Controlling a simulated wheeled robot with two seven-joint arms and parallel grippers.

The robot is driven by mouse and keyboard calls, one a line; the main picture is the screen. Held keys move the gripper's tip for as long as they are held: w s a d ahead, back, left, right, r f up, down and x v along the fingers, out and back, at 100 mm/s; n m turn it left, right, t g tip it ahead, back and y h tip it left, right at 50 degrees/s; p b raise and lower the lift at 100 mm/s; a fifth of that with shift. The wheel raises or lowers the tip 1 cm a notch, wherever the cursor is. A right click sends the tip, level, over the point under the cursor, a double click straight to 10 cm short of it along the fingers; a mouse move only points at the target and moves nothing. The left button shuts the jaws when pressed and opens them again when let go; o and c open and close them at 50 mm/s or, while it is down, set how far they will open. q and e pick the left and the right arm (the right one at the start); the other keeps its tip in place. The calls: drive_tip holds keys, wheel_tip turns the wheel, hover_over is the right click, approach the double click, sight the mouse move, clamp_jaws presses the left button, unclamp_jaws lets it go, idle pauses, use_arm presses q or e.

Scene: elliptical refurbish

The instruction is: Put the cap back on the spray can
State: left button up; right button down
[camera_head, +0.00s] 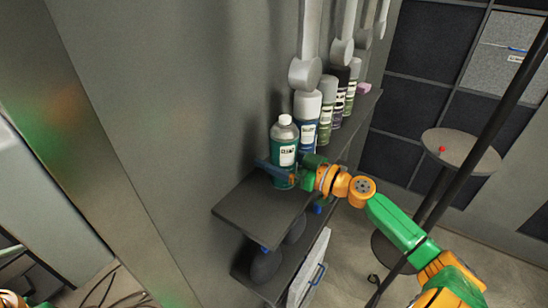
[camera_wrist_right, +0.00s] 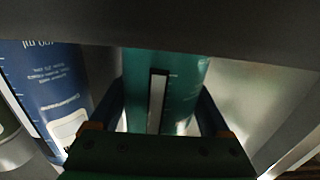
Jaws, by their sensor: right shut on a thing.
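A teal-green bottle-shaped can (camera_head: 284,142) with a white top and a pale label stands upright near the front end of the shelf. My right gripper (camera_head: 285,171) is shut on its lower body, coming from the right. In the right wrist view the green can (camera_wrist_right: 192,85) is between the two fingers (camera_wrist_right: 160,118). Several spray cans stand in a row behind it, the nearest blue with a white top (camera_head: 307,112). I cannot tell a loose cap for certain. A small red thing (camera_head: 442,149) lies on a round stool. My left gripper is not in view.
The dark shelf (camera_head: 245,208) runs along the grey wall, with free room at its front end. Grey lamp-like fixtures (camera_head: 305,72) hang close above the cans. A pink block (camera_head: 363,87) lies at the far end. The round stool (camera_head: 470,152) stands at right, beyond a dark pole.

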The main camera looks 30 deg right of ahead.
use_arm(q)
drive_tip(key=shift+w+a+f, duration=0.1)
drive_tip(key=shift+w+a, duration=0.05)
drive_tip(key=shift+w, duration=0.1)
use_arm(e)
drive_tip(key=shift+w+a, duration=0.15)
drive_tip(key=shift+w, duration=0.1)
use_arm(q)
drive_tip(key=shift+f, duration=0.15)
use_arm(e)
drive_tip(key=shift+f, duration=0.15)
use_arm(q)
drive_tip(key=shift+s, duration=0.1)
use_arm(e)
drive_tip(key=shift+c, duration=0.2)
unclamp_jaws()
drive_tip(key=shift+o, duration=0.2)
drive_tip(key=shift+s, duration=0.15)
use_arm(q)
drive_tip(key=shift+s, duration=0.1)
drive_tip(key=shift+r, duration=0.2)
use_arm(e)
drive_tip(key=shift+s, duration=0.1)
